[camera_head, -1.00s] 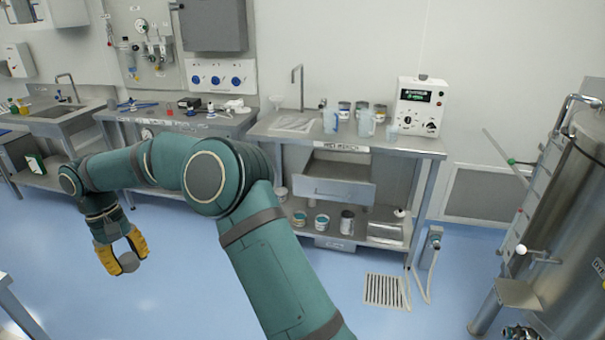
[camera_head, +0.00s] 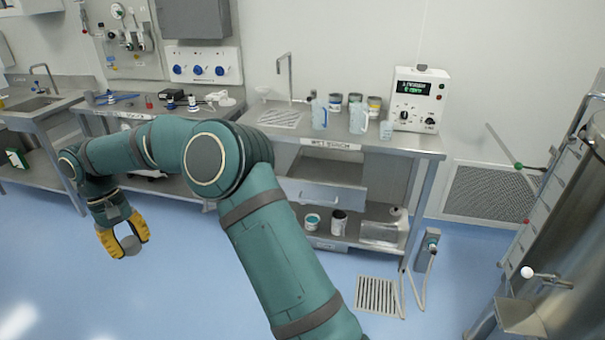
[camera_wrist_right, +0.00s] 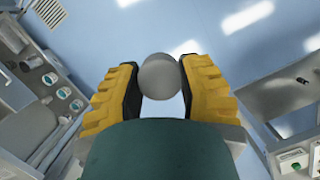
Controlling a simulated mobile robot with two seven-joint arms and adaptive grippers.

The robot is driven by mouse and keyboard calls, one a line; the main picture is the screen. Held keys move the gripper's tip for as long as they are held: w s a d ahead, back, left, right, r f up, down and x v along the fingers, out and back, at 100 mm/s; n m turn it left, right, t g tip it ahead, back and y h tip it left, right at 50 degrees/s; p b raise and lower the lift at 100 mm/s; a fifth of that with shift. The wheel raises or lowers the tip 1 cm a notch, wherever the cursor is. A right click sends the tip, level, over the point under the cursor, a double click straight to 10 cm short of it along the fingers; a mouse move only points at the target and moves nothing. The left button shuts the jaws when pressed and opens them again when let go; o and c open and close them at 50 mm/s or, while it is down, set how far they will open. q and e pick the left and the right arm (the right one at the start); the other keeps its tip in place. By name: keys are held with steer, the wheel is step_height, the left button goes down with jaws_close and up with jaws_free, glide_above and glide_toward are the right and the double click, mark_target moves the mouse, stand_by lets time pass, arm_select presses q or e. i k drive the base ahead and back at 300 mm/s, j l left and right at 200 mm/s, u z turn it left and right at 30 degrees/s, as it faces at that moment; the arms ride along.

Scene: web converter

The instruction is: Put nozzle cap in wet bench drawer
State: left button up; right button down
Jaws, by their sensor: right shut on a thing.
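My right gripper (camera_head: 124,241) has yellow fingers and is shut on the nozzle cap (camera_head: 131,245), a small grey rounded piece. It holds the cap in the air above the blue floor, left of the wet bench. In the right wrist view the grey cap (camera_wrist_right: 159,76) sits between the two fingers. The wet bench (camera_head: 418,142) stands at centre right. Its drawer (camera_head: 325,194) is under the worktop and looks pulled out, with its front forward of the bench; my right arm hides its left part. My left gripper does not show.
Beakers (camera_head: 320,114), cans and a control box (camera_head: 418,98) stand on the wet bench. Tins (camera_head: 312,222) sit on its lower shelf. A steel tank (camera_head: 570,255) stands at the right, near a floor grate (camera_head: 376,295). Open blue floor lies in front.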

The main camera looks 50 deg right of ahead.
mark_target(326, 175)
steer(key=i+l, duration=0.1)
steer(key=l, duration=0.65)
steer(key=i+l, duration=0.1)
steer(key=l, duration=1.4)
steer(key=i+l, duration=0.15)
steer(key=l, duration=0.6)
steer(key=i+l, duration=0.1)
steer(key=l, duration=0.65)
